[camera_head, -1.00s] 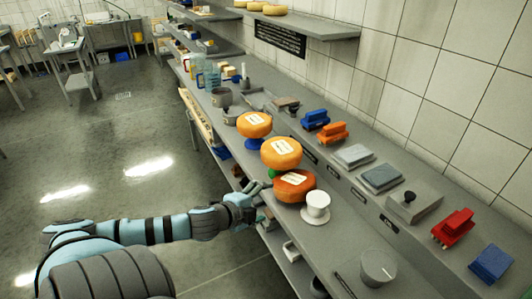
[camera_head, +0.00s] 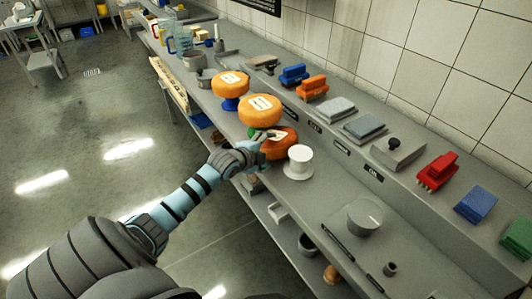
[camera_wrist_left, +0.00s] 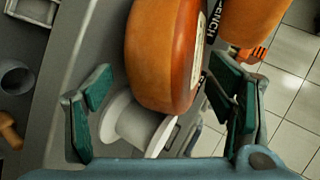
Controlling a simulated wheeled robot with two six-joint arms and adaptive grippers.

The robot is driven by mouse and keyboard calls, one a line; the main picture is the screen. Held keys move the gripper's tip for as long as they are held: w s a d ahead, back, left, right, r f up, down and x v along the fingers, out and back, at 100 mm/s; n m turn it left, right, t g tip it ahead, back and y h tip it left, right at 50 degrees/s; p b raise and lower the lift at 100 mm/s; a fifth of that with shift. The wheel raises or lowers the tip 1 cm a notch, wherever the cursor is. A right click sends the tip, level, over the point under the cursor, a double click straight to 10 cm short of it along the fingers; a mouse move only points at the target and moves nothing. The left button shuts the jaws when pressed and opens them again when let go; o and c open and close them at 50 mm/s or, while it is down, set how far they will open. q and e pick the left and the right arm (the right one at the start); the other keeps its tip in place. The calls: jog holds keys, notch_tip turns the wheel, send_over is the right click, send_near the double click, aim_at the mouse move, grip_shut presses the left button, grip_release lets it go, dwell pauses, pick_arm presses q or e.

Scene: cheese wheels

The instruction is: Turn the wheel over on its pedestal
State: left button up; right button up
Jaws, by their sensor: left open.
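The nearest cheese wheel (camera_head: 287,147), dark orange with a pale label on top, stands on the shelf counter; its support is hidden. A white spool-shaped pedestal (camera_head: 299,161) is beside it, towards the front. In the left wrist view the wheel (camera_wrist_left: 160,55) lies between the two green-padded fingers, with the white pedestal (camera_wrist_left: 137,124) close to it. My left gripper (camera_head: 266,140) is at the wheel's near left side, its fingers apart; contact cannot be told. It also shows in the wrist view (camera_wrist_left: 162,85). My right gripper is not in view.
Two lighter orange wheels, the middle one (camera_head: 260,112) and the far one (camera_head: 230,84) on a blue stand, are close behind. A grey cylinder (camera_head: 364,217) stands nearer. Brushes and blocks, such as the red one (camera_head: 437,171), line the wall ledge. The floor at left is free.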

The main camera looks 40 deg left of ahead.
pick_arm(q)
grip_shut()
dwell(0.4)
jog(key=shift+s+a, duration=0.1)
jog(key=shift+s, duration=0.05)
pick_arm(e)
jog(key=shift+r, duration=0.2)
